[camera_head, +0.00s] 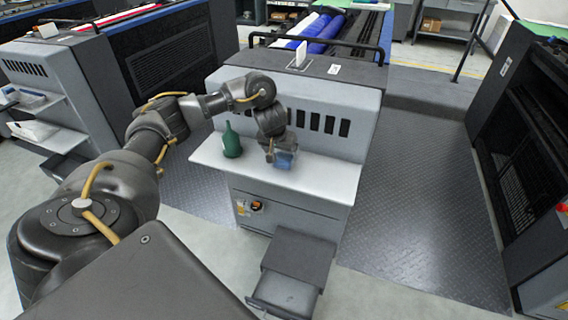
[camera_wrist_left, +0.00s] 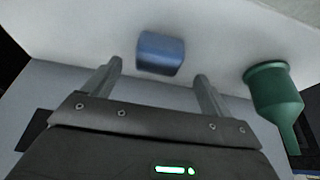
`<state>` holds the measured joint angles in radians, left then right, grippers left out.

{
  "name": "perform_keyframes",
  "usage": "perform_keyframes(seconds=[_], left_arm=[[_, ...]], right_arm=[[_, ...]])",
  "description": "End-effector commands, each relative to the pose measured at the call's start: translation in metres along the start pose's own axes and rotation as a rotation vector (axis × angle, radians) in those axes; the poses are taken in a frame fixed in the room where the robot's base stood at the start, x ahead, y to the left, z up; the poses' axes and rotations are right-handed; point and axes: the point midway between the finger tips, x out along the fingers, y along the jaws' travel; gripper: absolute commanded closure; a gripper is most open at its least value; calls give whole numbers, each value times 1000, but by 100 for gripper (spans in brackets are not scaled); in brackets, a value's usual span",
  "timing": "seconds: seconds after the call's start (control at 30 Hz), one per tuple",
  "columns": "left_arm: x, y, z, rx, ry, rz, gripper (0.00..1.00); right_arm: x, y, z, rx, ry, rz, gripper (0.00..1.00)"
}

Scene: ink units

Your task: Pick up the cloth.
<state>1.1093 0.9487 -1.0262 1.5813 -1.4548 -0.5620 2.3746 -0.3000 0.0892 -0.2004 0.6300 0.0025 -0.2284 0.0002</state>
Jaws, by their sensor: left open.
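The blue cloth (camera_head: 285,159) lies on the light grey shelf (camera_head: 325,178) of the printing unit, partly hidden by my left gripper in the head view. In the left wrist view the cloth (camera_wrist_left: 160,54) looks like a small folded or rolled blue bundle just beyond the fingertips, roughly centred between them. My left gripper (camera_head: 271,157) is open, and it also shows in the left wrist view (camera_wrist_left: 158,72) with its two fingers apart and nothing between them. My right gripper is in neither view.
A dark step (camera_head: 298,262) stands below the shelf. The ribbed metal floor (camera_head: 415,190) to the right is clear.

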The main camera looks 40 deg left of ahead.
Motion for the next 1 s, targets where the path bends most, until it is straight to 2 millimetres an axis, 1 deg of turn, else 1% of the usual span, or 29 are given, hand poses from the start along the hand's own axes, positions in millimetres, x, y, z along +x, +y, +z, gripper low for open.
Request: perform_keyframes(seconds=[0.03, 0.07, 0.2, 0.3, 0.4, 0.6, 0.67, 0.9, 0.97, 1.0], left_arm=[[11, 1, 3, -2, -3, 0, 15], [16, 2, 3, -2, -4, 0, 15], [34, 3, 1, -2, -4, -1, 15], [44, 2, 0, -1, -4, -1, 15], [49, 2, 0, -1, -2, 0, 15], [49, 3, 0, 0, -2, 0, 15], [49, 3, 0, 0, -2, 0, 22], [49, 3, 0, 0, -2, 0, 53], [49, 3, 0, 0, -2, 0, 61], [49, 3, 0, 0, -1, 0, 63]], right_arm=[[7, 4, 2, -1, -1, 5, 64], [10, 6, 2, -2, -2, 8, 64], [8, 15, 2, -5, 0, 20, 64], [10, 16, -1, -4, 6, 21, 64], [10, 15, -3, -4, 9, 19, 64], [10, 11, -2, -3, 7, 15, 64], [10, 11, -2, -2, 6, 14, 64], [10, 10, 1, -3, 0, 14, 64], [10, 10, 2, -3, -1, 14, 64], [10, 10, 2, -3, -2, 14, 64]])
